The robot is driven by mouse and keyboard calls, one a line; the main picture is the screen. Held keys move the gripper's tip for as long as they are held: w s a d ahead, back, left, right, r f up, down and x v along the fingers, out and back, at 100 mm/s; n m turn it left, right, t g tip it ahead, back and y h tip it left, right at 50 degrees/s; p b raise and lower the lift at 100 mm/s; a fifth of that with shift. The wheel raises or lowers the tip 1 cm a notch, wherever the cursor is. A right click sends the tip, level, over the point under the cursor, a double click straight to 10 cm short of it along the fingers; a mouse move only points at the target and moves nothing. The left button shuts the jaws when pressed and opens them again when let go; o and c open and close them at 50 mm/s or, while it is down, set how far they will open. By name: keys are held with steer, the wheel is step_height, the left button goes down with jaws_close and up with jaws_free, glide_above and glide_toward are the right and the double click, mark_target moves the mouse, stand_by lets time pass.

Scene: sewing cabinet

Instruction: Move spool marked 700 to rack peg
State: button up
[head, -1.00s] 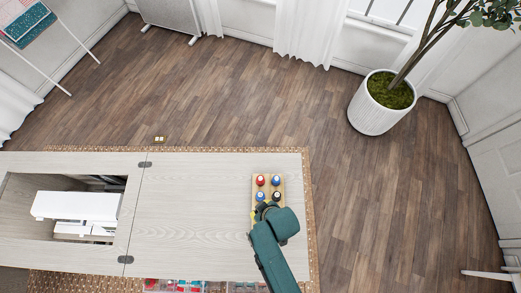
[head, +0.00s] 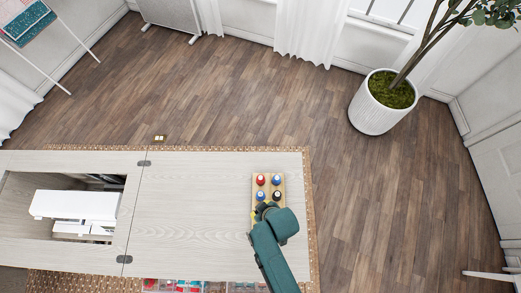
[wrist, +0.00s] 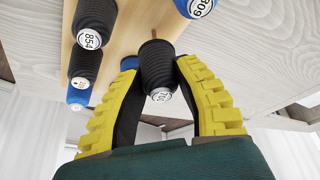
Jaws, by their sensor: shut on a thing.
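The dark spool marked 700 (wrist: 160,72) is between the two yellow fingers of my gripper (wrist: 157,64) in the wrist view. My gripper is shut on it, and its numbered end faces the camera. A thin peg (wrist: 154,34) shows just past the spool's far end, in line with it. I cannot tell whether the spool is around the peg or in front of it. The wooden rack (wrist: 132,32) is behind; in the head view the rack (head: 269,179) is at the table's right end, with my gripper (head: 258,212) over its near part, mostly hidden by my arm.
A dark spool marked 854 (wrist: 95,28) and a blue spool (wrist: 80,92) stand left of the held spool. A blue spool marked 809 (wrist: 193,5) is at upper right. The tabletop (head: 200,210) left of the rack is clear. A white sewing machine (head: 75,206) sits further left.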

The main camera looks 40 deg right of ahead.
steer(key=shift+f+b, duration=0.3)
steer(key=shift+f, duration=0.35)
steer(key=shift+f, duration=0.3)
steer(key=o, duration=0.9)
steer(key=shift+c, duration=0.2)
steer(key=v, duration=1.2)
